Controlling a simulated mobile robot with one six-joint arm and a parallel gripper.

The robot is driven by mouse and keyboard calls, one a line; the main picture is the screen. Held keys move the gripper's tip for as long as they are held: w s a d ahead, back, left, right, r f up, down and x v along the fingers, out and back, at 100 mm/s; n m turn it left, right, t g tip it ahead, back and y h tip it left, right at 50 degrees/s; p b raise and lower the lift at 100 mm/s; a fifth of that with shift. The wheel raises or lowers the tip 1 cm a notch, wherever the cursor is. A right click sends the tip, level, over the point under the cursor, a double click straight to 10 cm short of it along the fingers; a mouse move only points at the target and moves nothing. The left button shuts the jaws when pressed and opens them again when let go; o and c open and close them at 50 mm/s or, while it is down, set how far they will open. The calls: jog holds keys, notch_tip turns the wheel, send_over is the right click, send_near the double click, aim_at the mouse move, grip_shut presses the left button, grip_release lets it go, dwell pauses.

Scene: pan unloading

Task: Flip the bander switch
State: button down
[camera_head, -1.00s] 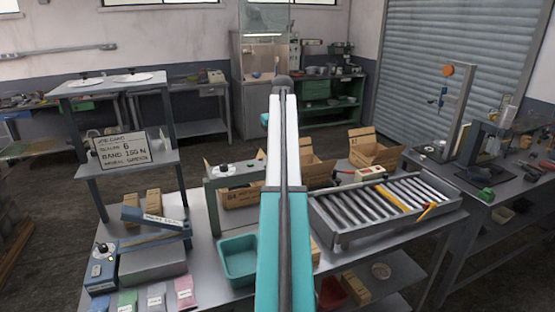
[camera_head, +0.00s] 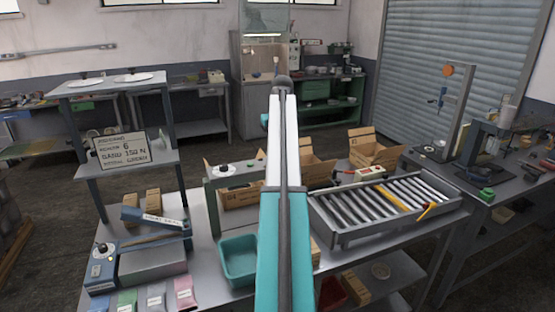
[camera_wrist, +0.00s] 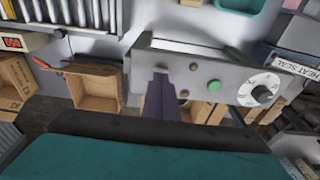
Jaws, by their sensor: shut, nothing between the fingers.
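The bander (camera_head: 232,172) is a grey frame with a panel on top, standing on the bench left of my arm. In the wrist view its grey panel (camera_wrist: 222,62) carries a white dial with a black knob (camera_wrist: 262,93), a green button (camera_wrist: 213,86) and a small dark stub (camera_wrist: 193,67), which may be the switch. I cannot tell which way it is set. My gripper (camera_wrist: 160,80) has dark fingers, shut and empty, over the panel's left end, beside the stub with a small gap in the picture. My arm hides the gripper in the head view.
A teal tray (camera_head: 239,262) stands in front of the bander. The heat sealer (camera_head: 150,262) is to its left, the roller conveyor (camera_head: 350,226) to its right. Open cardboard boxes (camera_head: 318,172) stand behind. A sign (camera_head: 122,149) leans on the left shelf.

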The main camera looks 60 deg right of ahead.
jog(key=shift+f, duration=0.6)
dwell(0.6)
jog(key=shift+r, duration=0.15)
notch_tip(320, 180, up, 7)
jog(key=p, duration=0.3)
dwell(0.9)
dwell(0.5)
